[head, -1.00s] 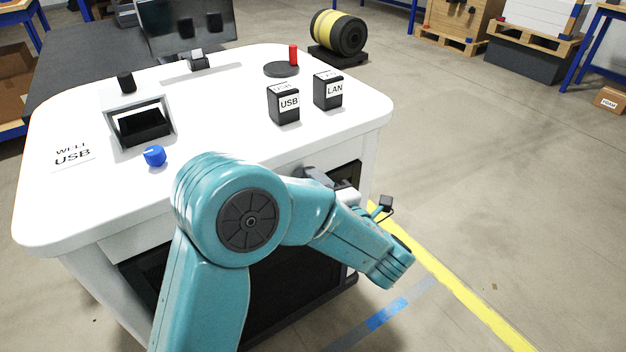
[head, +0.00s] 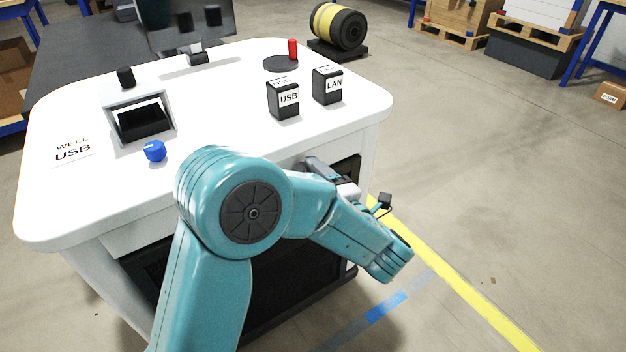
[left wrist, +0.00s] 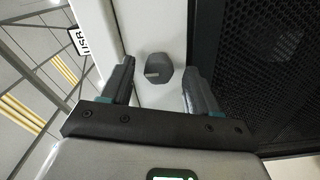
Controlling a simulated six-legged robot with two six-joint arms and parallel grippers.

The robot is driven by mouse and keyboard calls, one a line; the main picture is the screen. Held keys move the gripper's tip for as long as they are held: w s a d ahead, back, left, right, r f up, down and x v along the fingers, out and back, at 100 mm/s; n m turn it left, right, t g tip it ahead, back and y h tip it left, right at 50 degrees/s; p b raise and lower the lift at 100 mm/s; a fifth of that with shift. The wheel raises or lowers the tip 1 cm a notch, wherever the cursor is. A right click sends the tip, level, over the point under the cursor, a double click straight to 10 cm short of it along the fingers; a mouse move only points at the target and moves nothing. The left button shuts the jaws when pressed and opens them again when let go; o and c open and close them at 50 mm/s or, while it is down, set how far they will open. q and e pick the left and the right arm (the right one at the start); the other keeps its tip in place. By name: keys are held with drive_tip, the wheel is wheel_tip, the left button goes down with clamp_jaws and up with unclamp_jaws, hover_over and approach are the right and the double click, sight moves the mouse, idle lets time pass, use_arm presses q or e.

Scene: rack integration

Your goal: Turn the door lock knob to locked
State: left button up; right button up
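The lock knob (left wrist: 156,68) is a small dark grey, faceted knob on the white frame beside the black mesh door (left wrist: 265,60), in the left wrist view. A short light mark shows on its face. My left gripper (left wrist: 158,88) is open, with one finger on each side of the knob and gaps between them. In the head view my left gripper (head: 322,170) is at the cabinet's front right, partly hidden by my own arm, and the knob cannot be seen there. My right gripper is not in view.
The white cabinet top (head: 230,140) holds a USB block (head: 284,99), a LAN block (head: 328,86), a blue knob (head: 154,151), a red peg (head: 292,50) and a framed well (head: 142,120). Open floor with a yellow line (head: 450,275) lies to the right.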

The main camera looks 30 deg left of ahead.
use_arm(q)
drive_tip(key=shift+d, duration=0.1)
drive_tip(key=p+v, duration=0.2)
drive_tip(key=v, duration=1.4)
drive_tip(key=shift+f, duration=0.1)
drive_tip(key=w+a+f+m+t+h, duration=0.3)
drive_tip(key=w+f+m+t+h, duration=0.15)
drive_tip(key=w+f+m, duration=0.4)
wheel_tip(320, 180, down, 14)
drive_tip(key=s+m+g+h, duration=0.2)
drive_tip(key=m+h, duration=0.5)
drive_tip(key=h, duration=0.1)
drive_tip(key=s+d+f+m+g+h, duration=0.3)
drive_tip(key=s+f+m+h, duration=0.15)
drive_tip(key=s+f, duration=0.35)
drive_tip(key=s+d+f+m+g+h, duration=0.1)
drive_tip(key=s+f+m+g+h, duration=0.15)
drive_tip(key=s, duration=0.45)
drive_tip(key=s+d+f+m+g+h, duration=0.1)
drive_tip(key=s+m+g, duration=0.3)
drive_tip(key=s, duration=0.3)
wheel_tip(320, 180, up, 26)
drive_tip(key=p, duration=2.7)
drive_tip(key=shift+w+d+f+t, duration=0.2)
drive_tip(key=shift+w+t, duration=0.1)
drive_tip(key=shift+w, duration=0.1)
